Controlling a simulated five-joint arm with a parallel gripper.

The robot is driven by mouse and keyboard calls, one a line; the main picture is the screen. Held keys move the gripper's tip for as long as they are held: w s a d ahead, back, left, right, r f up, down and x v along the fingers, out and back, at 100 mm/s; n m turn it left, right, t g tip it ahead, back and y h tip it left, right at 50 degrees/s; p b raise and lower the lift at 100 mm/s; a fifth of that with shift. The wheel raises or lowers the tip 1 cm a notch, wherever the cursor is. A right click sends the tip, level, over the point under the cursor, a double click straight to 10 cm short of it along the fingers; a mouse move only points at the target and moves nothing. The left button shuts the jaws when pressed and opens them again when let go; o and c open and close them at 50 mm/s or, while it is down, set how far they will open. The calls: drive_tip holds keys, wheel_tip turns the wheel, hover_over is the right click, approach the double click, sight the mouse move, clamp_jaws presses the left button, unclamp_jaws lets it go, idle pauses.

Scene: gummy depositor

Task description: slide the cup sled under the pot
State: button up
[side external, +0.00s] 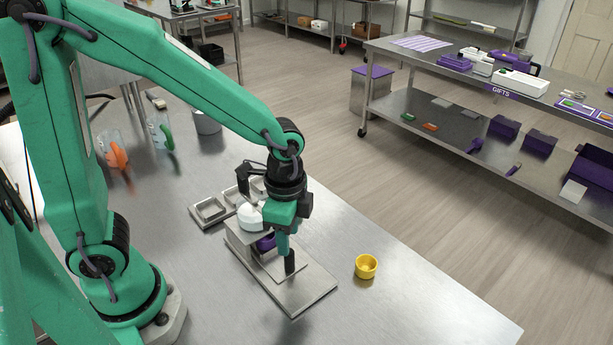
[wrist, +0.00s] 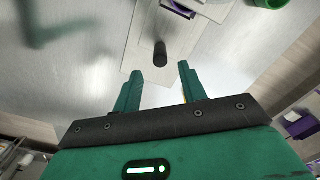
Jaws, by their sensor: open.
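The metal cup sled (side external: 278,267) lies low on the depositor's flat base (side external: 296,301), with an upright black post at its front. In the wrist view the post (wrist: 160,53) stands just beyond my fingertips, in line with the gap between them. My gripper (side external: 284,247) points down above the sled; it also shows in the wrist view (wrist: 159,72), open, with nothing between its fingers. A purple piece (side external: 265,243) sits behind the post, partly hidden by my gripper. The white rounded part (side external: 250,217) above it appears to be the pot; my wrist partly covers it.
A yellow cup (side external: 366,267) stands on the table right of the depositor. Metal trays (side external: 210,210) lie behind it. Jugs with orange and green handles (side external: 160,133) and a metal pot (side external: 207,122) stand further back. The table's front right is clear.

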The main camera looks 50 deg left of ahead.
sight(289, 259)
drive_tip(key=m, duration=0.5)
drive_tip(key=shift+f, duration=0.1)
drive_tip(key=shift+f, duration=0.1)
drive_tip(key=shift+f, duration=3.85)
clamp_jaws()
